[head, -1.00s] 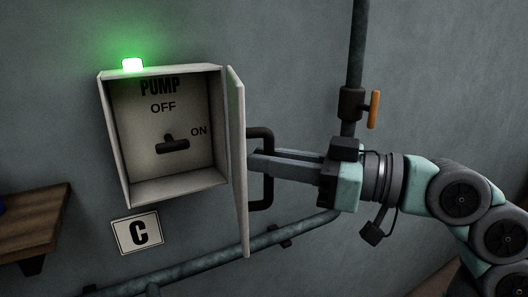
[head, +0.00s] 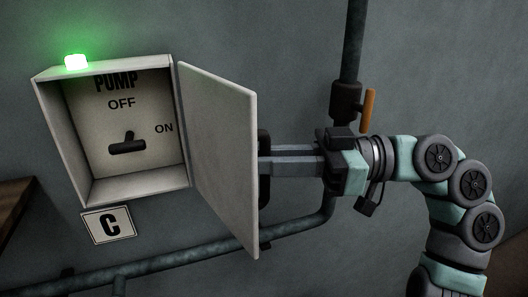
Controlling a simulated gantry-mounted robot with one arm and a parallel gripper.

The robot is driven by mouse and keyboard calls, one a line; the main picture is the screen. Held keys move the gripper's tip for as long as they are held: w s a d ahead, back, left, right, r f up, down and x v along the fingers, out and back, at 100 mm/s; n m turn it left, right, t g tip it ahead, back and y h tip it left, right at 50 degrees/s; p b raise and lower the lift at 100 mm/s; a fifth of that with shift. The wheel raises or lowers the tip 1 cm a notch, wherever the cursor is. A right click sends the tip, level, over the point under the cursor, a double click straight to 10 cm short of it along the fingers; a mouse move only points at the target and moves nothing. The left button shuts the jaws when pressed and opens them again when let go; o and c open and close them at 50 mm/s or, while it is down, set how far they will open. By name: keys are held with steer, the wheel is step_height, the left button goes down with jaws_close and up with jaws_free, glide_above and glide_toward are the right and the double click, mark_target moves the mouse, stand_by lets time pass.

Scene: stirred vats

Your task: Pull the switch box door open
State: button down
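The switch box (head: 186,140) is a pale grey wall box, labelled PUMP, OFF and ON inside. Its door (head: 215,150) is hinged on the box's right edge and stands wide open, its inner face toward me. The dark door handle (head: 264,150) is on the outer side, mostly hidden behind the door. My gripper (head: 270,160) reaches in from the right with its fingers at the handle. The fingers look closed on the handle bar, but their tips are hidden by the door. A dark switch lever (head: 127,146) sits inside the box.
A green lamp (head: 76,62) glows on top of the box. A pipe (head: 290,232) runs along the wall under the door, and a valve with an orange handle (head: 368,110) is above my gripper. A wooden surface (head: 12,205) is at the left.

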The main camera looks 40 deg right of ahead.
steer(key=shift+w+d+f, duration=0.1)
stand_by(0.3)
steer(key=c, duration=1.7)
jaws_free()
steer(key=b+v, duration=0.1)
steer(key=v, duration=0.9)
steer(key=shift+d+b, duration=0.35)
steer(key=shift+b, duration=0.05)
